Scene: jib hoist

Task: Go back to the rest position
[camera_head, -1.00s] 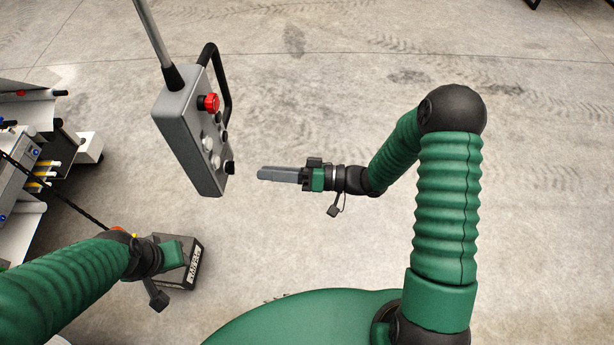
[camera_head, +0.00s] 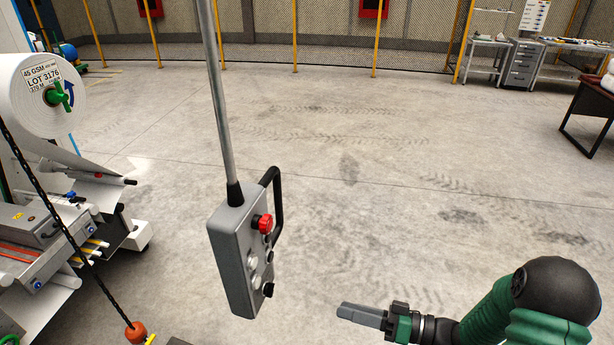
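A grey control pendant (camera_head: 234,262) hangs from a metal rod (camera_head: 222,100) near the middle of the head view. It has a red knob, several pale and dark buttons and a black handle on its right side. My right gripper (camera_head: 345,312) is at the lower middle, right of the pendant and apart from it. It points left and is seen edge-on, so its finger gap cannot be made out. My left gripper is outside the view.
A machine with a white roll (camera_head: 38,97) stands at the left. A dark chain runs down to an orange piece (camera_head: 136,332) at the lower left. A dark table (camera_head: 592,100) stands far right, with a workbench behind it. The concrete floor between is open.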

